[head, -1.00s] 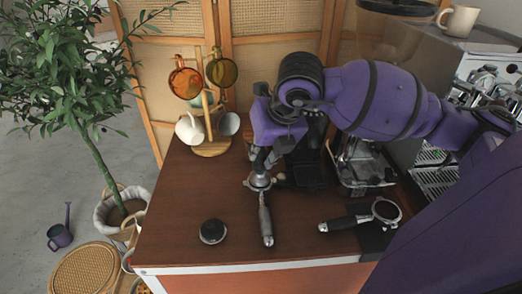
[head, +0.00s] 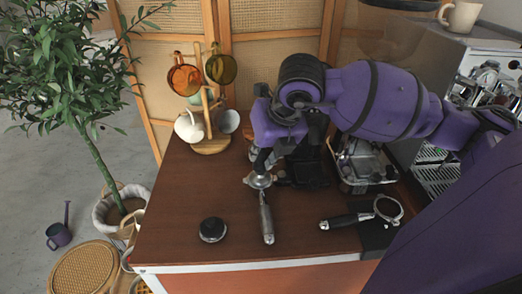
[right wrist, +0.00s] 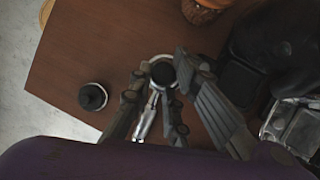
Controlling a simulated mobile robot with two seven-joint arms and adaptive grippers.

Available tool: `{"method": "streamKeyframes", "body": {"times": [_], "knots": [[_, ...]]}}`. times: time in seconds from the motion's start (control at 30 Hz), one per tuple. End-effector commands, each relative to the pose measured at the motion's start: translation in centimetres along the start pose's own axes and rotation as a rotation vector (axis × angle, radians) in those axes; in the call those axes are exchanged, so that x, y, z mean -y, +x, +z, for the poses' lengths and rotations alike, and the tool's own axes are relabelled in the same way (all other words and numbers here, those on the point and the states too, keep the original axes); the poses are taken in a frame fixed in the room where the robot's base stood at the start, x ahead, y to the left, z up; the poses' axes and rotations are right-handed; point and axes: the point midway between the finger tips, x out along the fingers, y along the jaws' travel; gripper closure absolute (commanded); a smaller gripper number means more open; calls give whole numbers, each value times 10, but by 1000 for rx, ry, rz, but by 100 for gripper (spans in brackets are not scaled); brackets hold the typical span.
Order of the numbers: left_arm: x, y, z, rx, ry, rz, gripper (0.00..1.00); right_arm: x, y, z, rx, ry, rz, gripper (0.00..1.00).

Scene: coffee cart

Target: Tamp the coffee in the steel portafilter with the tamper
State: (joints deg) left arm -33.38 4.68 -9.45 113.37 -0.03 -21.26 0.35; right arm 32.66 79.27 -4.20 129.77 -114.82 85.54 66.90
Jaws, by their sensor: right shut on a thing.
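The steel portafilter (head: 267,222) lies on the brown counter, its grey handle toward the front edge. It also shows in the right wrist view (right wrist: 147,118). My right gripper (head: 265,163) points down over its basket end. In the right wrist view the right gripper is shut on the tamper (right wrist: 163,74), whose dark round top shows between the fingers. The tamper is over or in the basket; I cannot tell whether it touches the coffee, which is hidden. My left gripper is not in view.
A black round tool with a silver rim (head: 213,230) stands left of the portafilter. A second portafilter (head: 345,220) with a black handle lies to the right by a dark mat. A mug tree (head: 212,146) stands behind. The counter's left part is clear.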

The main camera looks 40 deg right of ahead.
Motion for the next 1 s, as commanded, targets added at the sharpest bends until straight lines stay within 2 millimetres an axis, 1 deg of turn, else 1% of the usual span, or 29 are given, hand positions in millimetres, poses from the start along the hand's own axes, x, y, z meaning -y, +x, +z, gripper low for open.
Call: {"method": "streamKeyframes", "body": {"times": [1.0], "knots": [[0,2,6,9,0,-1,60,0,4,-2,-1,0,0,100]]}}
